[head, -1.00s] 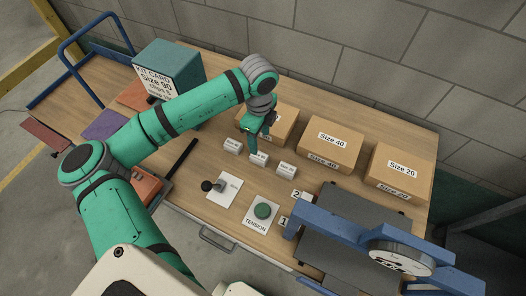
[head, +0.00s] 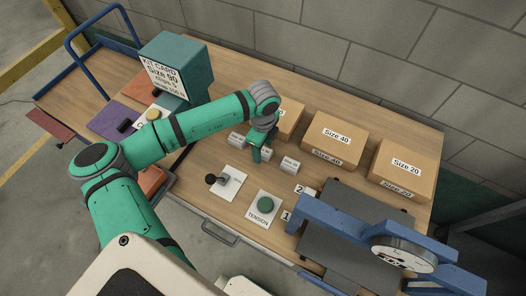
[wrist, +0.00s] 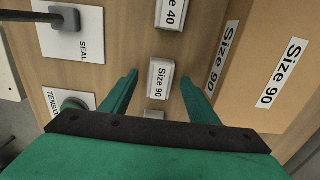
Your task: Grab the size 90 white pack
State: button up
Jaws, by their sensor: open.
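The white pack marked Size 90 (wrist: 160,80) lies on the wooden bench, seen in the wrist view between my fingers. In the head view it is the middle small white pack (head: 265,152) of a row, partly covered by my gripper (head: 258,152). My gripper (wrist: 160,84) is open, with one finger on either side of the pack in the wrist view. I cannot tell whether the fingertips are level with it. A white Size 40 pack (wrist: 170,13) lies beyond it, and a third white pack (wrist: 153,114) is mostly hidden by my gripper.
Behind the packs stand cardboard boxes: Size 90 (wrist: 270,70), Size 40 (head: 333,138) and Size 20 (head: 404,165). In front are the SEAL lever (head: 218,180) and the TENSION button (head: 265,205). A blue-framed machine (head: 360,235) stands at right, the kit card box (head: 178,70) at left.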

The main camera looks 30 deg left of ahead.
jog(key=shift+c, duration=0.6)
jog(key=c, duration=1)
jog(key=shift+r, duration=0.1)
